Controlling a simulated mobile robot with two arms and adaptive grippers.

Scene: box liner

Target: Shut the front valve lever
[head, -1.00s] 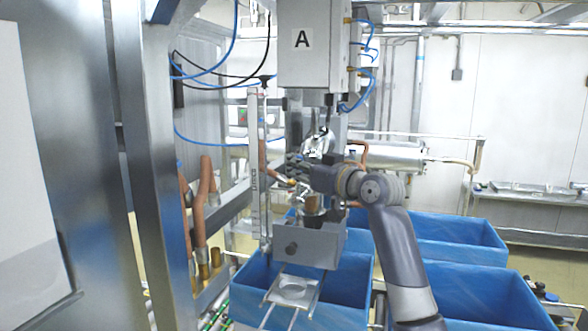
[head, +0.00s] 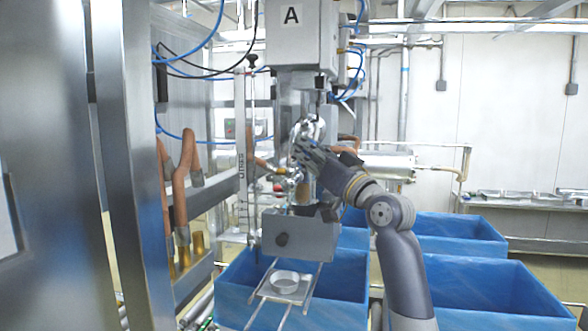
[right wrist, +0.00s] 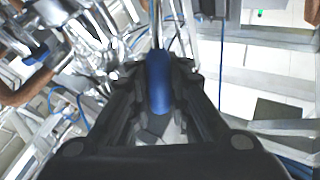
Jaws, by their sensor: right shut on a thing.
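A blue lever handle (right wrist: 158,82) lies between my right fingers in the right wrist view. My right gripper (right wrist: 160,95) is shut on it, with the handle running up between the two black fingers. In the head view my right gripper (head: 303,150) is at the shiny metal valve fittings under the machine head marked A (head: 300,40). There the gripper hides the handle, so its angle is hard to tell. My left gripper is in neither view.
A grey metal block (head: 300,238) sits below the valve, over a blue-lined box (head: 340,270). Another blue-lined box (head: 490,290) stands at right. A steel post (head: 135,150) and copper-coloured pipes (head: 185,165) are at left.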

